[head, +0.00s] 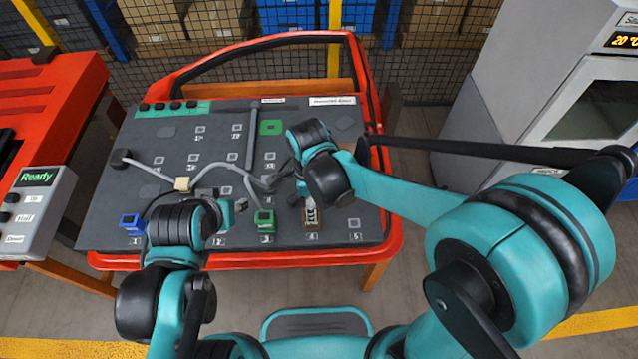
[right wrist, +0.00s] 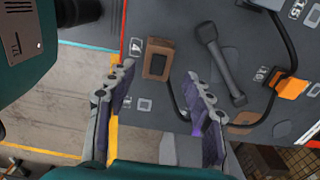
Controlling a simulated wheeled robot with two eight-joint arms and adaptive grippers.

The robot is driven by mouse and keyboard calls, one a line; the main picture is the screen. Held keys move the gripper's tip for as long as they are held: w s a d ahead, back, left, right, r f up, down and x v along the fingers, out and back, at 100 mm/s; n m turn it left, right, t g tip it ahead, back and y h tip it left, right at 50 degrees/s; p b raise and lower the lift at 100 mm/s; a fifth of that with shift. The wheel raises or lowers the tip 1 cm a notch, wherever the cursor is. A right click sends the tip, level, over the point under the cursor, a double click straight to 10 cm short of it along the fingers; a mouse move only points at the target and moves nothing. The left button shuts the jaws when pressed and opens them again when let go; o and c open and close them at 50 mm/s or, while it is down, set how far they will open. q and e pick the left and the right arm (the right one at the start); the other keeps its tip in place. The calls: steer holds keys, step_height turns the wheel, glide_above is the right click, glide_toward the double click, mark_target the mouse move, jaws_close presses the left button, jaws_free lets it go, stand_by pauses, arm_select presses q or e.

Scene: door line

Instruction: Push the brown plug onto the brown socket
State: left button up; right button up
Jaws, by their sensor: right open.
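The brown socket (right wrist: 158,60) is a box with a dark recess, beside the label 4 in the right wrist view. In the head view it is a brown block (head: 311,226) at the panel's front edge, partly covered by my right gripper. My right gripper (right wrist: 163,98) is open and empty over the panel, its fingers apart on either side of the area near the socket. An orange-brown block (right wrist: 292,88) with a dark cable lies farther back. My left gripper (head: 234,208) is over the front left; its jaw state is unclear.
The grey panel (head: 110,215) has a red frame. A blue socket (head: 131,222) and a green socket (head: 264,222) stand along its front. A dark bar (right wrist: 220,65) lies behind the brown socket.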

mark_target(314, 226)
step_height(314, 226, down, 7)
steer(key=b, duration=0.3)
steer(key=shift+s+f, duration=0.15)
jaws_close()
stand_by(0.3)
steer(key=shift+r+p, duration=0.4)
steer(key=shift+r, duration=0.05)
